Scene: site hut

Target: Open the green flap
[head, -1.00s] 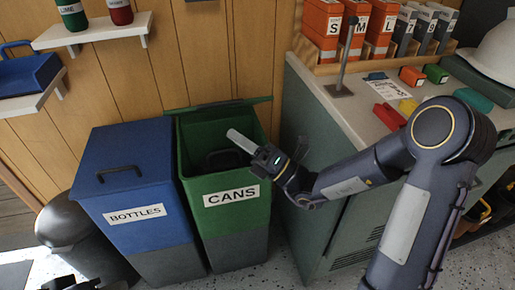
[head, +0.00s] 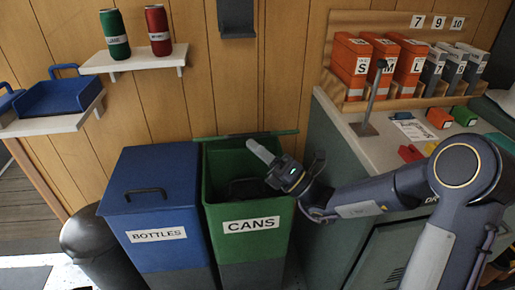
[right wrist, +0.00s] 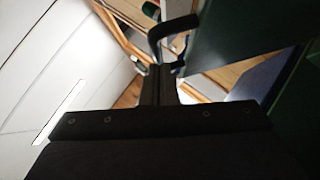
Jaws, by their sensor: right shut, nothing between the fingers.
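The green bin marked CANS (head: 251,247) stands open at the top, and its dark inside shows. Its green flap (head: 230,137) is raised at the back rim against the wall, seen nearly edge-on as a thin strip. My right gripper (head: 258,150) is shut and empty above the bin opening, its pale fingers pointing up and left, close in front of the flap. Whether it touches the flap I cannot tell. The right wrist view shows the dark fingers (right wrist: 158,85), a dark curved handle and a dark green surface. My left gripper is not in view.
A blue bin marked BOTTLES (head: 155,210) with a closed lid stands directly left. A dark round bin (head: 92,245) is further left. A counter (head: 335,130) with orange and grey boxes is at right. Shelves hold two cans (head: 157,30) and a blue tray (head: 60,97).

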